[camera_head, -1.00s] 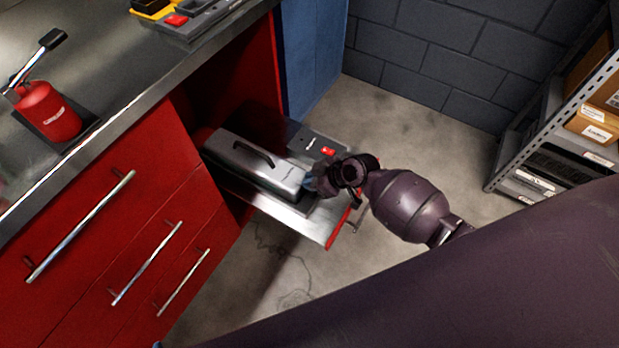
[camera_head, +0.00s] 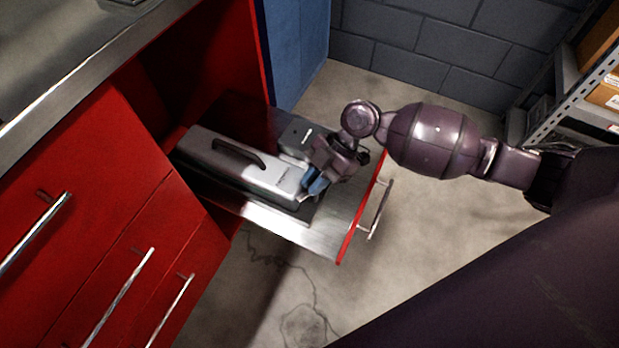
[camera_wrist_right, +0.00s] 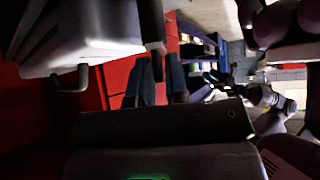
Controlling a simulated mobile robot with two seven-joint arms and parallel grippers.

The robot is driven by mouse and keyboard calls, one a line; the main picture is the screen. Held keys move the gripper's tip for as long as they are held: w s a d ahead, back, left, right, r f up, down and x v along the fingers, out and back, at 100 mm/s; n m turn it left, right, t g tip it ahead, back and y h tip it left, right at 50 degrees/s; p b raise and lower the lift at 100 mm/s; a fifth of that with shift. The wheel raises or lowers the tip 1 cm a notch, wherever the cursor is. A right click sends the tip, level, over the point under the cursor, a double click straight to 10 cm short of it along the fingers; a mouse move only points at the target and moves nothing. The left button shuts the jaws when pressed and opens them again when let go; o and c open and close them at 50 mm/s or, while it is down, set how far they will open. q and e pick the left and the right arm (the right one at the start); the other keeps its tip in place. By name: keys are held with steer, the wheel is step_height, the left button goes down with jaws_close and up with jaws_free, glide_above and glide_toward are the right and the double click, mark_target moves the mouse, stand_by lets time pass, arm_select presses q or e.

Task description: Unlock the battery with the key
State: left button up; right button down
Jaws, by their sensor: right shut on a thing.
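The battery (camera_head: 270,178) is a long silver-grey case with a dark handle on top. It lies on the pulled-out shelf (camera_head: 277,222) under the bench. In the right wrist view, its pale casing (camera_wrist_right: 85,35) fills the top left. My right gripper (camera_head: 312,189) is at the battery's front right end, its bluish fingertips low beside the case. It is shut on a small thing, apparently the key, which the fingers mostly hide. I cannot tell whether the key sits in the lock. My left gripper is not in view.
A dark grey unit (camera_head: 296,136) stands behind the battery on the shelf. The shelf has a red front edge and metal handle (camera_head: 380,210). Red drawers (camera_head: 85,200) are at left, and a shelving rack (camera_head: 575,110) is at far right. The floor (camera_head: 300,285) ahead is clear.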

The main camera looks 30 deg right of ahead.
arm_select(q)
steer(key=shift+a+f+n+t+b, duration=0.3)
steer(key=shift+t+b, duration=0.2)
steer(key=shift+b, duration=0.45)
arm_select(e)
steer(key=shift+f+n+g+h, duration=0.1)
steer(key=shift+n+g+h, duration=0.6)
steer(key=shift+n+g, duration=1.2)
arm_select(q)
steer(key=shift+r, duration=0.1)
arm_select(e)
steer(key=shift+n+t, duration=0.3)
steer(key=shift+n, duration=0.1)
steer(key=c, duration=1.3)
jaws_free()
arm_select(q)
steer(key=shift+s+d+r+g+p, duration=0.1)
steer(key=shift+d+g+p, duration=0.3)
steer(key=shift+p, duration=0.7)
arm_select(e)
steer(key=shift+v, duration=5.45)
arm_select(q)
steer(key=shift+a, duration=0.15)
